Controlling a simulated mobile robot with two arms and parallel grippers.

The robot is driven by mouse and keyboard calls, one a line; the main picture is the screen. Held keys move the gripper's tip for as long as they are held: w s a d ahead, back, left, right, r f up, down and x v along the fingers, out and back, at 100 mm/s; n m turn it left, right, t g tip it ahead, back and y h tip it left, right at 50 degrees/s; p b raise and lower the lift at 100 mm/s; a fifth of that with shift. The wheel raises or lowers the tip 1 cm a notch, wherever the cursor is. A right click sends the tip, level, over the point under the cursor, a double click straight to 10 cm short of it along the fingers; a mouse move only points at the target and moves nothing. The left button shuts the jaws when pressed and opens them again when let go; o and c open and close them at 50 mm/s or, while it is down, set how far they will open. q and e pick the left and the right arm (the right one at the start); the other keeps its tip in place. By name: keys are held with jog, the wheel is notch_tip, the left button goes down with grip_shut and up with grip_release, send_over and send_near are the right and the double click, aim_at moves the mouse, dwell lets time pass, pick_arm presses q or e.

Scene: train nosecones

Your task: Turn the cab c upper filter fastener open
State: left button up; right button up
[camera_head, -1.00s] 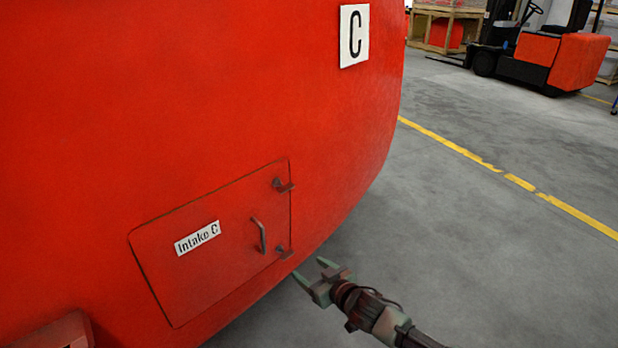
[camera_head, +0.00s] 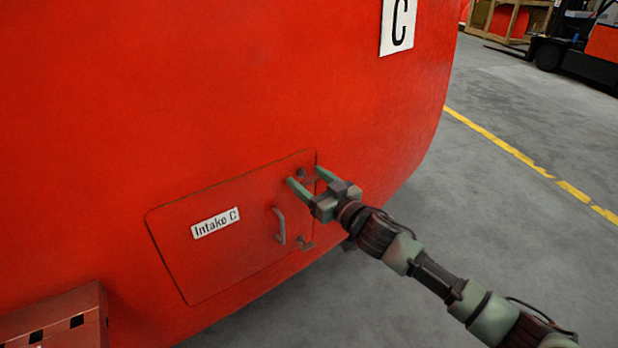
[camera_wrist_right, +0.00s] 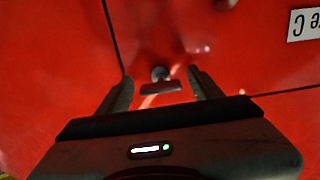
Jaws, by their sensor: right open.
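The cab's red intake hatch (camera_head: 240,258), labelled "Intake C" (camera_head: 216,223), lies flush in the red nosecone. The upper filter fastener (camera_head: 301,173) is a small dark knob and bar at the hatch's upper right corner. My right gripper (camera_head: 307,177) is open at this fastener, its fingers pointing at the hatch. In the right wrist view the fastener's bar (camera_wrist_right: 161,88) lies crosswise between the two open fingers (camera_wrist_right: 160,90), with visible gaps beside it. The lower fastener (camera_head: 305,245) is at the lower right corner. My left gripper is out of view.
A hatch handle (camera_head: 279,226) sticks out left of the lower fastener. A red box-like part (camera_head: 62,318) is at the lower left. The grey floor (camera_head: 500,230) to the right is clear, with a forklift (camera_head: 575,45) far back. A "C" plate (camera_head: 398,25) is above.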

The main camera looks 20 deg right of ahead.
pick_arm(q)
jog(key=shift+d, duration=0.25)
pick_arm(e)
jog(key=shift+w+a, duration=0.1)
jog(key=c, duration=1.4)
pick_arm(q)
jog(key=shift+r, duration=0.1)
pick_arm(e)
jog(key=shift+n, duration=0.3)
jog(key=n+p, duration=0.1)
jog(key=n, duration=0.2)
jog(key=shift+r+n, duration=0.1)
jog(key=shift+n, duration=0.2)
jog(key=n+p, duration=0.1)
jog(key=n, duration=0.8)
jog(key=shift+p, duration=0.4)
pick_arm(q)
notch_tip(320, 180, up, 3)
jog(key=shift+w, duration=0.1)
pick_arm(e)
jog(key=n, duration=0.4)
jog(key=shift+n, duration=0.4)
